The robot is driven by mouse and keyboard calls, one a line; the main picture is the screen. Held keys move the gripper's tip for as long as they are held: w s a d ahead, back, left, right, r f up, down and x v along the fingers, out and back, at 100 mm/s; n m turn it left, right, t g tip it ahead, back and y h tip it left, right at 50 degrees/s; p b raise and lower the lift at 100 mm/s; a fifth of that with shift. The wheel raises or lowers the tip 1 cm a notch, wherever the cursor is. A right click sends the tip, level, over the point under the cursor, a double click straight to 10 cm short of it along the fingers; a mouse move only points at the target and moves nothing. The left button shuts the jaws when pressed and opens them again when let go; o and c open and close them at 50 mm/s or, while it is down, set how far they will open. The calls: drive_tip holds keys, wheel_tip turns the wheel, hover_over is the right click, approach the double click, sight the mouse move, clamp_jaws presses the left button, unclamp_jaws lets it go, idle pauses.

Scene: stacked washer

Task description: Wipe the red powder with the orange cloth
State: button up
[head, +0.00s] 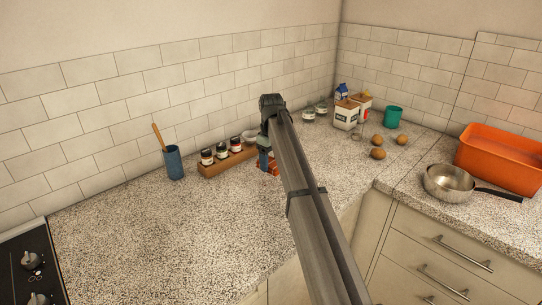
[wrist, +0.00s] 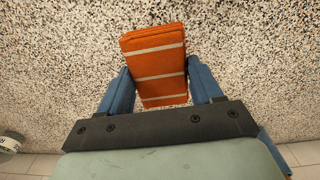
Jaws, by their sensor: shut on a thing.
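The orange cloth (wrist: 154,52) is a folded block with pale stripes. In the wrist view it sits between the two blue fingers of my gripper (wrist: 159,70), which is shut on it, above or against the speckled counter. In the head view a small part of the cloth (head: 273,170) shows beside my arm, near the spice rack; my arm hides the rest. I cannot tell whether the cloth touches the counter. I see no red powder in either view; my arm or the cloth may hide it.
A wooden rack (head: 228,162) with several jars and a blue cup (head: 174,162) stand by the back wall. Cartons (head: 346,113), brown round items (head: 378,154), a metal pan (head: 449,182) and an orange tub (head: 500,158) stand right. The front left counter is clear, beside a stove (head: 32,268).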

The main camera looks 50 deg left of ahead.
sight(271, 179)
drive_tip(key=shift+f, duration=2)
drive_tip(key=shift+s+f, duration=0.45)
drive_tip(key=shift+f, duration=0.2)
drive_tip(key=shift+c, duration=0.5)
drive_tip(key=shift+s, duration=3.35)
drive_tip(key=w, duration=0.7)
drive_tip(key=shift+w, duration=0.4)
drive_tip(key=shift+s+r, duration=0.1)
drive_tip(key=shift+r, duration=3.95)
